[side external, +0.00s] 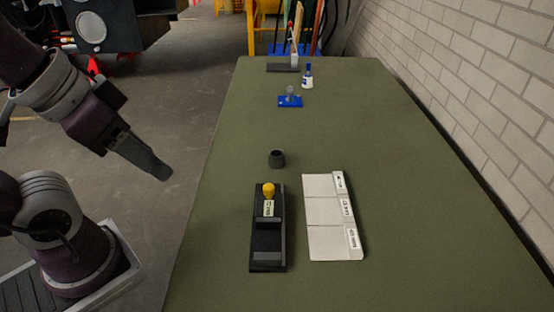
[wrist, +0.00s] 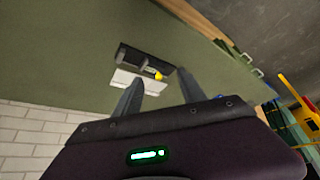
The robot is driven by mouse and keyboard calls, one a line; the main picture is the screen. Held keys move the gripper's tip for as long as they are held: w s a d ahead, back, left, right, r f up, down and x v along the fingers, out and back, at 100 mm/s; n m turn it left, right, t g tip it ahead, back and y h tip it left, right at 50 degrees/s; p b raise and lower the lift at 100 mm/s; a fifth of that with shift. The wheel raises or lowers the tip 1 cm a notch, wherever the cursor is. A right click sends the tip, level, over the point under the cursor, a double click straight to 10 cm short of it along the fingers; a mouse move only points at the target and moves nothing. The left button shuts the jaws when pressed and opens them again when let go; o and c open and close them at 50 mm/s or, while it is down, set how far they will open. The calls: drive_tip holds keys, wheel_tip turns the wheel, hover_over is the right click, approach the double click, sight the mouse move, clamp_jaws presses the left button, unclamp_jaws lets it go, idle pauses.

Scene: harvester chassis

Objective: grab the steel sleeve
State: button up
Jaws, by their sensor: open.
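A small dark grey, round, cup-like piece (side external: 276,159) stands upright on the green table; it looks like the steel sleeve, though its material is hard to tell. It is just behind the black holder with the yellow knob. My gripper (side external: 163,174) is left of the table edge in the side view, well apart from this piece and pointing down to the right. In the wrist view my gripper (wrist: 159,76) shows two separated fingers with nothing held between them. I cannot make out the sleeve there; a finger may hide it.
The black holder (side external: 267,245) has a yellow knob (side external: 268,190). A white labelled tray (side external: 325,215) lies right of it. Farther back are a blue base (side external: 290,101) with a grey piece and a white-blue bottle (side external: 307,78). A brick wall (side external: 480,80) borders the right.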

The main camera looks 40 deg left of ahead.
drive_tip(key=shift+o, duration=1.1)
